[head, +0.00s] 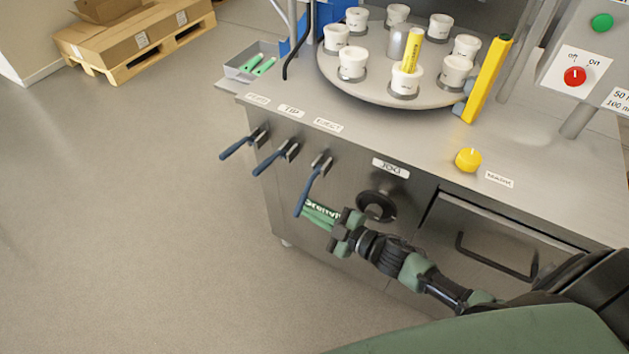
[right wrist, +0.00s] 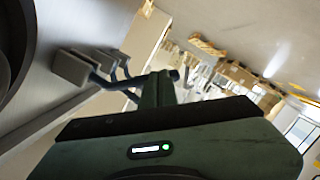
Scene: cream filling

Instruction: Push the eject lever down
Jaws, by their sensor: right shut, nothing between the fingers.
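The eject lever (head: 311,187) is the rightmost of three blue-handled levers on the machine's front, under the label "EJECT" (head: 328,125). Its handle slopes down more steeply than the other two. My right gripper (head: 308,211) is shut and empty, with its green fingertips at the lower end of this handle. Whether they touch it I cannot tell. In the right wrist view, the shut fingers (right wrist: 158,90) hide part of the nearest lever handle, and its dark end (right wrist: 174,75) shows just beyond them. My left gripper is out of view.
Two other levers (head: 238,144) (head: 276,157) sit to the left. The black jog knob (head: 376,206) is just right of my gripper, and a drawer with a black handle (head: 495,258) is farther right. A turntable with white cups (head: 352,64) stands on top.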

